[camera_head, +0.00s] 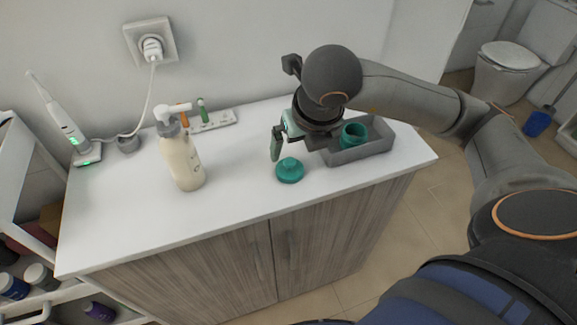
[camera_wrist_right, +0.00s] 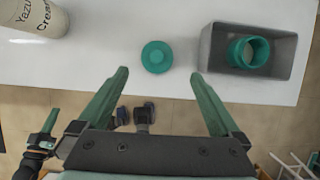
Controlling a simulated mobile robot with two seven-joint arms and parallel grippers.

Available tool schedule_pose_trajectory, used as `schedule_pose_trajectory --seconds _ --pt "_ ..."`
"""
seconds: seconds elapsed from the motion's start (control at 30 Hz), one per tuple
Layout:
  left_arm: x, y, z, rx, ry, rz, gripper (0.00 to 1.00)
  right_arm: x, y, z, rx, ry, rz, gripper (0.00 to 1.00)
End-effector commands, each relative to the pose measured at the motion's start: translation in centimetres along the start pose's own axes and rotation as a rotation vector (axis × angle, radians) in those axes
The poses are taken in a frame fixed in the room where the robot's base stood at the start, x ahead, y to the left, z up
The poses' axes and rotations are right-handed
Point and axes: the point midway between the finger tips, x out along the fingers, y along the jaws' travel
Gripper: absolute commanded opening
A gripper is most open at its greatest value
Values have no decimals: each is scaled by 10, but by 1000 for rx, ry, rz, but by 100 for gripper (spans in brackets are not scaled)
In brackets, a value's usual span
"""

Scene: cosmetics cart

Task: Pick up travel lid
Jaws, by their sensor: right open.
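The travel lid is a small round teal cap (camera_head: 290,170) lying on the white countertop, right of the cream pump bottle. It also shows in the right wrist view as a teal disc (camera_wrist_right: 157,57), ahead of the fingertips and roughly between them. My right gripper (camera_head: 291,148) is above the counter close to the lid. Its two green fingers are wide apart and empty in the wrist view (camera_wrist_right: 158,74). A teal open jar (camera_head: 354,135) stands in a grey tray (camera_head: 372,151) on the right, partly hidden behind my right gripper.
The cream pump bottle (camera_head: 183,160) stands left of the lid. Behind it is a white holder (camera_head: 222,121) with orange and green brush heads. An electric toothbrush (camera_head: 62,125) stands at the far left. The counter's front edge (camera_head: 245,218) is clear.

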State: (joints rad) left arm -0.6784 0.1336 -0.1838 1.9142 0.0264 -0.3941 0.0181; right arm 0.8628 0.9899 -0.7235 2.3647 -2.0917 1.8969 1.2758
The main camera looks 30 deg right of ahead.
Motion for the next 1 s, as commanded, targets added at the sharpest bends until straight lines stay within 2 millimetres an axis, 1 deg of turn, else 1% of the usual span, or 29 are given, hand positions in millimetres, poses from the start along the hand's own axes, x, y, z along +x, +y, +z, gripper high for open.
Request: schedule_pose_trajectory --seconds 0.03,0.1,0.2,0.37,0.63,0.77,0.97,1.0 --pt "0 0 0 0 0 0 0 10 -1 -1 2 4 -3 100" --pt "0 0 0 -1 0 1 0 21 -1 0 2 3 -3 100" --pt "0 0 0 -1 0 1 0 31 0 0 1 2 -2 100" --pt "-1 1 -1 -1 0 1 0 41 1 1 2 1 -1 100" --pt "-5 1 -6 -2 0 1 0 80 4 4 3 3 -2 100" --pt "-5 1 -6 -2 0 1 0 87 4 4 1 0 -1 100" --pt "-5 1 -6 -3 0 1 0 88 5 4 1 0 0 100" --pt "-5 1 -6 -3 0 1 0 88 5 4 1 0 0 96"
